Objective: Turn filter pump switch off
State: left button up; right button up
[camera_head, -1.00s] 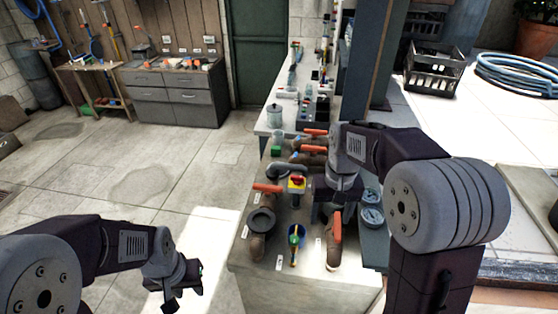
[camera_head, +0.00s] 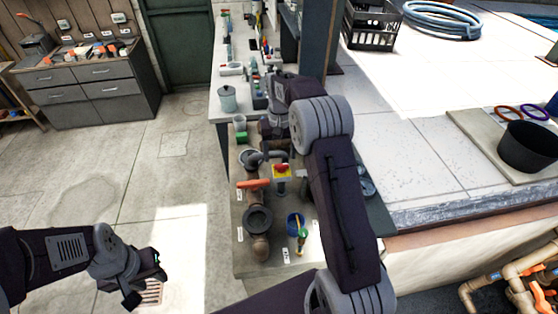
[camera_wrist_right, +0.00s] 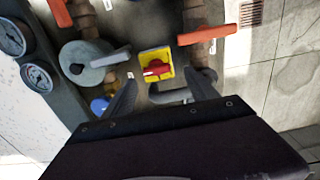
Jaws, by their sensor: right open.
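The pump switch is a red knob on a yellow box. It stands among pipes on the bench in the head view (camera_head: 281,171) and lies near the middle of the right wrist view (camera_wrist_right: 156,67). In the wrist view my right gripper (camera_wrist_right: 163,94) is open and empty, its two fingers apart below the switch and not visibly touching it. In the head view my right arm hides part of the bench right of the switch. My left gripper (camera_head: 146,281) hangs over the floor at the lower left, away from the bench; its jaw opening is unclear.
Orange-handled valves (camera_head: 253,184) and pipes crowd the switch. Two round gauges (camera_wrist_right: 38,77) show at left in the wrist view. A black bucket (camera_head: 528,147) stands far right. The floor left of the bench is open.

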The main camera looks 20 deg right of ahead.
aim_at(282, 164)
jog(key=f, duration=0.3)
jog(key=shift+s+d+f, duration=0.3)
jog(key=shift+d+f, duration=0.05)
jog(key=shift+s+d+f, duration=0.1)
jog(key=shift+f, duration=0.05)
jog(key=shift+w+a+f, duration=0.1)
jog(key=shift+w+a, duration=0.15)
jog(key=shift+c, duration=1.2)
jog(key=c, duration=0.5)
jog(key=shift+d, duration=0.1)
jog(key=c, duration=0.6)
pick_arm(q)
jog(key=shift+s+d+r, duration=0.2)
jog(key=shift+d+r, duration=0.05)
jog(key=shift+r, duration=0.25)
